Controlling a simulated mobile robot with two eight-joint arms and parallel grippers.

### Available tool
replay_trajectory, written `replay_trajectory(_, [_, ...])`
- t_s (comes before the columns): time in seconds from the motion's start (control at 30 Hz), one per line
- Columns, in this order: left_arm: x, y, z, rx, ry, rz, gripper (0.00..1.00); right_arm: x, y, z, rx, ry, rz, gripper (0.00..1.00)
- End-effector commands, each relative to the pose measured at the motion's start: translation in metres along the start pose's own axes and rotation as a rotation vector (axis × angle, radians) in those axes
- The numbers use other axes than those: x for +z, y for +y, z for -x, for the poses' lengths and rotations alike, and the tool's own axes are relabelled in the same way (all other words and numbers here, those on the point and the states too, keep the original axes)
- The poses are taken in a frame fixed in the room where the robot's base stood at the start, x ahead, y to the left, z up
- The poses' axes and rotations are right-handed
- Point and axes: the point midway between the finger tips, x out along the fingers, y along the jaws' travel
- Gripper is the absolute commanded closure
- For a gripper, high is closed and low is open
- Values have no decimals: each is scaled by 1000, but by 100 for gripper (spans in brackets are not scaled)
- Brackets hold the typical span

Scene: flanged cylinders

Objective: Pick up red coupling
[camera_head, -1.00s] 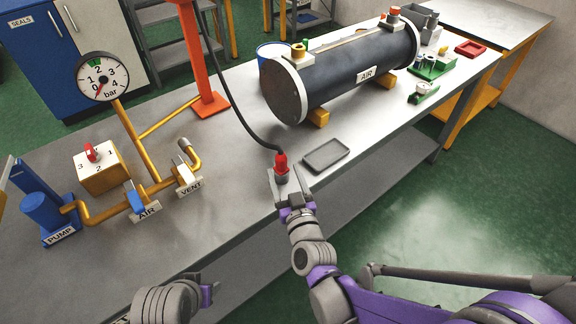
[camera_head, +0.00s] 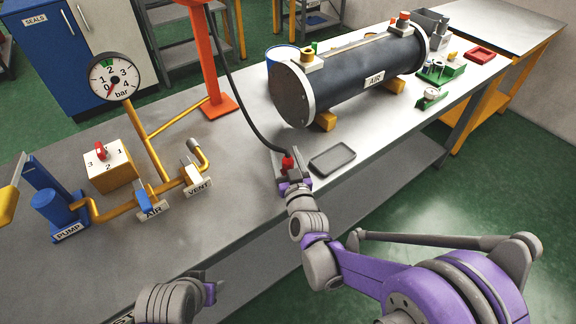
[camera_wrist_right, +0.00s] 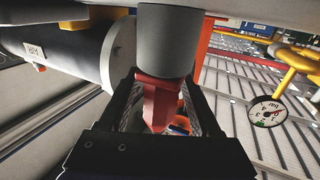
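The red coupling (camera_head: 287,164) is at the lower end of the dark hanging hose, near the table's front edge. My right gripper (camera_head: 289,177) is at the coupling and covers much of it. In the right wrist view the coupling's red taper (camera_wrist_right: 160,100), below a wide grey cylinder (camera_wrist_right: 168,45), lies between the two fingers (camera_wrist_right: 163,95). The fingers flank it closely, but whether they press on it cannot be told. My left gripper (camera_head: 210,290) is low at the table's front edge, partly hidden, its fingers unclear.
A dark grey tray (camera_head: 332,158) lies just right of my right gripper. The black AIR tank (camera_head: 350,75) stands behind it. Yellow pipework (camera_head: 120,212), a gauge (camera_head: 114,77) and a blue pump (camera_head: 58,212) stand at left. The table between pipework and coupling is clear.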

Motion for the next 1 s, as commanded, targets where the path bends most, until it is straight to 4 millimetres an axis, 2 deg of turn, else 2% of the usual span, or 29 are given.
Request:
replay_trajectory(0.03, [0, 0, 0, 0, 0, 0, 50, 0, 0, 0, 0, 0, 0, 47])
replay_trajectory(0.33, [0, 0, 0, 0, 0, 0, 50, 0, 0, 0, 0, 0, 0, 100])
replay_trajectory(0.73, [0, 0, 0, 0, 0, 0, 50, -3, 0, 0, 0, 1, 0, 100])
replay_trajectory(0.87, [-2, 0, 3, 0, 1, 0, 50, -20, 0, 1, 0, 1, 1, 100])
replay_trajectory(1.0, [-5, 0, 8, 0, 3, 0, 50, -50, 0, 1, -1, 1, -1, 100])
